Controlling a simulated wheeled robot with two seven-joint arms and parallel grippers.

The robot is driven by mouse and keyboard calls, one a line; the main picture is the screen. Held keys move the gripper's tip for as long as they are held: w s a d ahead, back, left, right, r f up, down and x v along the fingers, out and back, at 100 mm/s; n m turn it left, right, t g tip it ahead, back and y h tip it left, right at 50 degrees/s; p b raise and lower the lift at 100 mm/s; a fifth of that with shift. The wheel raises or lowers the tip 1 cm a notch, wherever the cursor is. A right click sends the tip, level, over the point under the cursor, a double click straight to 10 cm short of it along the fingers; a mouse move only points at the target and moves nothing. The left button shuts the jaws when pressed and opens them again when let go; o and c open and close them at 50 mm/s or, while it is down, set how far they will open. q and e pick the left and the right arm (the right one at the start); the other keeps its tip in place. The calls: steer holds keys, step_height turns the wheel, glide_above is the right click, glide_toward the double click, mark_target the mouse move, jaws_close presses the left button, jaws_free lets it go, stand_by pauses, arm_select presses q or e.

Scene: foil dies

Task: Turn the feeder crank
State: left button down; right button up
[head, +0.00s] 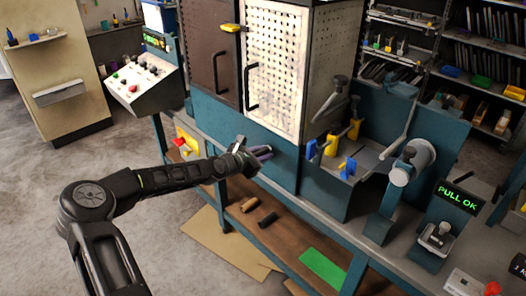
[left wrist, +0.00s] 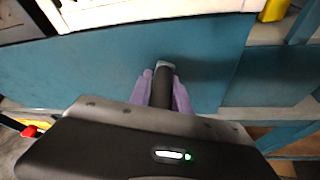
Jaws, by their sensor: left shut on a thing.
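My left gripper (head: 261,152) reaches in from the left to the blue front of the press, below its doors. In the left wrist view its purple fingers (left wrist: 163,92) are shut around a dark cylindrical grip with a grey end, which looks like the handle of the feeder crank (left wrist: 163,80). The crank's arm and hub are hidden behind the gripper, so its angle cannot be told. In the head view the fingers cover the handle. My right gripper is not in view.
The press has a perforated white door (head: 274,70) above. A control console (head: 140,83) stands at the left. A green "PULL OK" display (head: 459,196) is at the right. The lower wooden shelf (head: 252,213) holds dark rolls. Open floor lies at the left.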

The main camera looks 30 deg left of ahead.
arm_select(q)
steer(key=shift+s+d+f, duration=0.2)
steer(key=shift+d+f, duration=0.25)
steer(key=shift+f, duration=0.1)
steer(key=c, duration=1.6)
jaws_free()
steer(key=shift+c, duration=0.2)
steer(key=shift+o, duration=1.4)
steer(key=shift+r, duration=0.15)
steer(key=shift+o, duration=0.5)
steer(key=shift+r, duration=0.15)
steer(key=shift+a, duration=0.1)
steer(key=shift+s+a+r, duration=0.15)
steer(key=shift+s+r, duration=0.05)
steer(key=shift+s, duration=0.25)
steer(key=d+v, duration=0.1)
steer(key=v, duration=0.5)
steer(key=shift+s+a+r, duration=0.15)
steer(key=shift+s+a, duration=0.15)
steer(key=shift+a, duration=0.2)
steer(key=shift+c, duration=0.3)
